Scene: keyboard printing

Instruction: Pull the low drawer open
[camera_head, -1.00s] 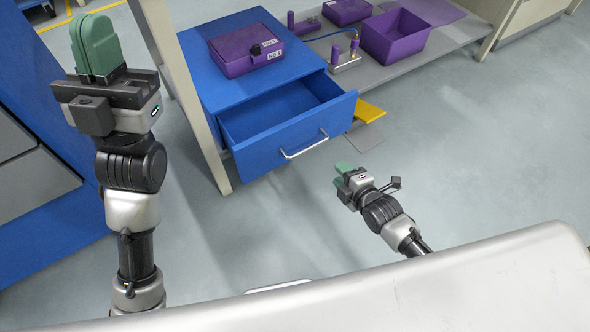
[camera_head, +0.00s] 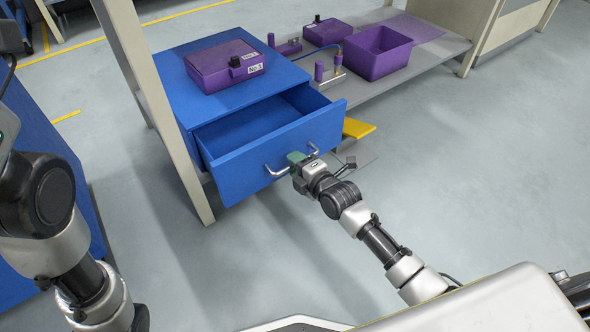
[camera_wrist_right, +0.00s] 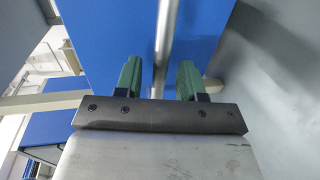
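The blue drawer (camera_head: 240,165) under the blue cabinet top stands partly open and shows an empty inside. Its silver bar handle (camera_head: 277,172) is on the front, with its middle hidden behind my right gripper in the head view. My right gripper (camera_head: 297,160) is at the handle. In the right wrist view its two green fingers (camera_wrist_right: 157,80) are apart, one on each side of the handle bar (camera_wrist_right: 164,45), with a gap to the bar on both sides. The left gripper is out of view; only my left arm shows at the left edge.
A purple box (camera_head: 222,68) labelled No 3 sits on the cabinet top. A purple open bin (camera_head: 377,55) and small purple parts stand on the grey shelf (camera_head: 375,88) to the right. A beige post (camera_head: 165,110) stands left of the drawer. The floor in front is clear.

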